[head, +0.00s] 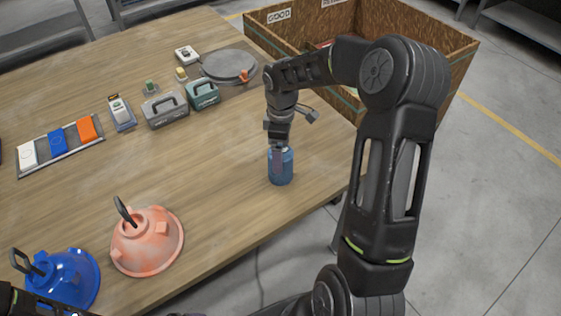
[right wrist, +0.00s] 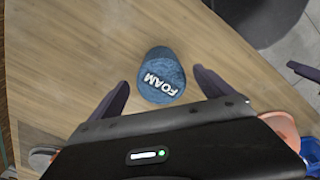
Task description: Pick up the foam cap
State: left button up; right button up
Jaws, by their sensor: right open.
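The foam cap is a dark blue cylinder with white FOAM lettering on its end. It stands upright near the table's right edge in the head view (head: 284,174) and between the fingertips in the right wrist view (right wrist: 161,72). My right gripper (head: 279,158) points down at it from above. In the right wrist view the right gripper (right wrist: 160,80) is open, one finger on each side of the cap, with a visible gap on both sides. In the head view, only a dark part of my left arm shows at the bottom left corner; its fingers are not visible.
A salmon hood (head: 148,244) and a blue hood (head: 68,280) with black handles lie on the near left of the wooden table (head: 215,160). Grey and teal handled boxes, a coloured-block tray and a round grey plate (head: 228,66) lie farther back. A wooden crate (head: 455,66) stands beyond.

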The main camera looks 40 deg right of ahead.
notch_tip(320, 180, down, 4)
jog(key=shift+a+f+p, duration=0.1)
jog(key=shift+f+p, duration=0.15)
jog(key=shift+p, duration=0.25)
jog(key=shift+c, duration=0.5)
jog(key=c, duration=0.8)
jog(key=shift+r, duration=0.15)
notch_tip(320, 180, up, 10)
jog(key=shift+f+b, duration=0.1)
jog(key=shift+b, duration=0.7)
